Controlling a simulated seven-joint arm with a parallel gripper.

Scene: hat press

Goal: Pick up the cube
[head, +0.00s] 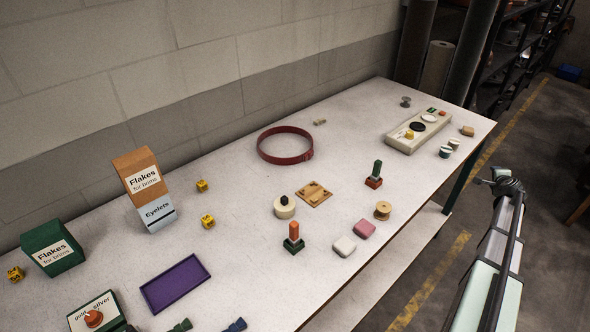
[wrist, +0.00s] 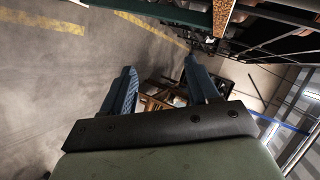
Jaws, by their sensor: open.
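Several small cubes are on the white table (head: 240,265) in the head view. Yellow cubes with dark markings sit near the wall (head: 202,185), nearer the middle (head: 208,221) and at the far left (head: 15,273). I cannot tell which one the task means. My gripper (wrist: 160,72) shows in the wrist view with its two blue fingers apart and nothing between them. It faces the floor and shelving, away from the cubes. No cube shows in the wrist view.
A green box (head: 52,248), an orange-brown box (head: 140,175) and a purple tray (head: 175,283) are at the left. A red ring (head: 285,146) and a control panel (head: 418,131) are further back. Small stamps and pads crowd the front middle. My arm is right of the table.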

